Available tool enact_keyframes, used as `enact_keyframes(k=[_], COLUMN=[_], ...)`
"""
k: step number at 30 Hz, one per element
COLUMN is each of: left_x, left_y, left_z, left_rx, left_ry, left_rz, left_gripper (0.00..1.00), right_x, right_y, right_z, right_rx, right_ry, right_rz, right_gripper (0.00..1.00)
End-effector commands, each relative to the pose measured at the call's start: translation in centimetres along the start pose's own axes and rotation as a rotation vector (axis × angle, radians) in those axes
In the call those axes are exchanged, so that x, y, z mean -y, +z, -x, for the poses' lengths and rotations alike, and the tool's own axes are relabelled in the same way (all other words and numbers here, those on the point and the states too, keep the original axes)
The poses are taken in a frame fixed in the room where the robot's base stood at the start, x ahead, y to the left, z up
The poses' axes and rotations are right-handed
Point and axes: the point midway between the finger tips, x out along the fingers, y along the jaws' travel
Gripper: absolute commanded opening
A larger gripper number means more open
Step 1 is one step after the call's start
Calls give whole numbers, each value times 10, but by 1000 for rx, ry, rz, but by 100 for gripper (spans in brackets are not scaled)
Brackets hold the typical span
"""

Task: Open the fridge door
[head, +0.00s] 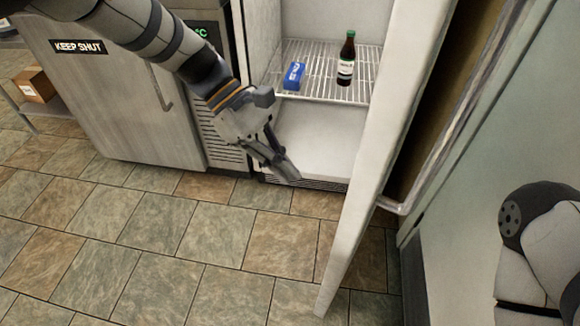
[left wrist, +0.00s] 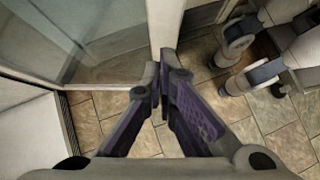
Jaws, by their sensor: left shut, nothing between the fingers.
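The fridge (head: 318,140) stands open at the upper middle of the head view, with its inside and wire shelf showing. Its door (head: 385,130) is swung out towards me on the right side, seen nearly edge-on. My left gripper (head: 291,175) is shut and empty in front of the lower part of the opening, left of the door and apart from it in the head view. In the left wrist view the fingertips (left wrist: 160,85) are together near the door's free edge (left wrist: 165,25); I cannot tell whether they touch. My right gripper is out of view.
A blue box (head: 293,76) and a dark bottle (head: 346,60) stand on the shelf. A grey cabinet labelled KEEP SHUT (head: 120,100) is at left. A small carton (head: 36,85) sits at far left. The tiled floor (head: 170,240) in front is clear.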

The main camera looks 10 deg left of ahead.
Motion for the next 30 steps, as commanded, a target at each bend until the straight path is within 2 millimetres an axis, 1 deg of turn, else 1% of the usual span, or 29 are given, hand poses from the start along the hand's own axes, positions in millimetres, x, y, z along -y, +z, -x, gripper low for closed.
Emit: enact_keyframes(k=[1,8,12,18,30], left_x=[1,2,1,1,1], left_y=[0,0,17,27,28], left_z=[-12,-62,-77,-89,-90], left_rx=[1,0,-3,-2,-2], left_ry=[-5,-5,-2,-1,2], left_rz=[1,0,-3,-2,2], left_gripper=[0,0,0,0,0], right_x=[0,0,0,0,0], right_y=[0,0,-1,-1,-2], right_z=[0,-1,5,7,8], right_rx=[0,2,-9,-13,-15], right_ry=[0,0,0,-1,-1], right_rz=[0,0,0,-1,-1], right_gripper=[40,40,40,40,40])
